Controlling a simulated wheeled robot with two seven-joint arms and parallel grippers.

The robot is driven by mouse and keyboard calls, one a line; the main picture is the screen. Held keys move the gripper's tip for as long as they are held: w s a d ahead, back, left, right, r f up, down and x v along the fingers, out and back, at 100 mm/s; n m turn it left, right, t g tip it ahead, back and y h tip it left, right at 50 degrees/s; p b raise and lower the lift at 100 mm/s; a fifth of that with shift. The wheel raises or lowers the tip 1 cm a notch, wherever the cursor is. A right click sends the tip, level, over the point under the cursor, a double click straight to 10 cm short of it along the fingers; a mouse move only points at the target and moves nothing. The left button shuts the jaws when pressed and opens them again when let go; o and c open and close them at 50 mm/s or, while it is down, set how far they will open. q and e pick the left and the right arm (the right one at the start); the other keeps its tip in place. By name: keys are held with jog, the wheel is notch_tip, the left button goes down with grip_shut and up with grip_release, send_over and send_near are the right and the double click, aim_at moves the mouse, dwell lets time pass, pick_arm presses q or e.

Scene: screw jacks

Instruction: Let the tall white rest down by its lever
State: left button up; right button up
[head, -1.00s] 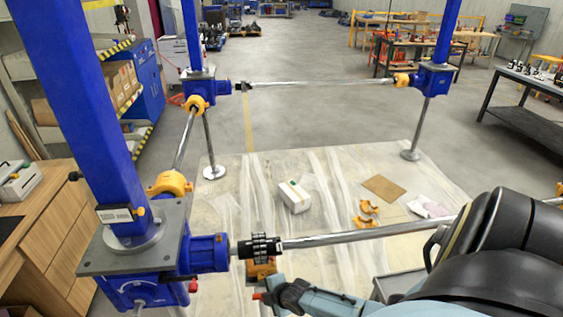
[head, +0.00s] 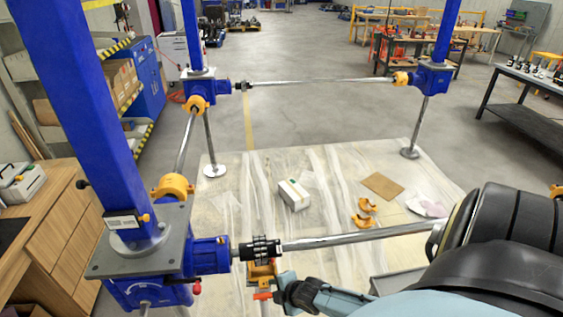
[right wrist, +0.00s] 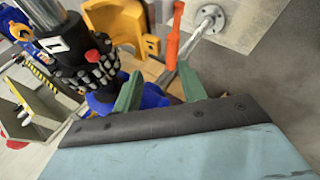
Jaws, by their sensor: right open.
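The tall white rest (head: 265,309) shows only in part at the bottom of the head view, below the black shaft coupling. Its yellow top (head: 261,272) is just under the coupling; I cannot tell whether they touch. My left gripper is not in view.
The black coupling (head: 260,249) joins the blue screw jack (head: 140,262) to a long steel shaft (head: 350,238) above my right gripper. A white box (head: 293,195), yellow brackets (head: 364,213) and a brown sheet (head: 383,186) lie on the floor cover beyond.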

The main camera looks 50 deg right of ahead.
jog(key=shift+w+v, duration=0.2)
jog(key=shift+v, duration=1.35)
jog(key=shift+d+r, duration=0.2)
jog(key=v, duration=1.3)
jog(key=shift+r, duration=0.1)
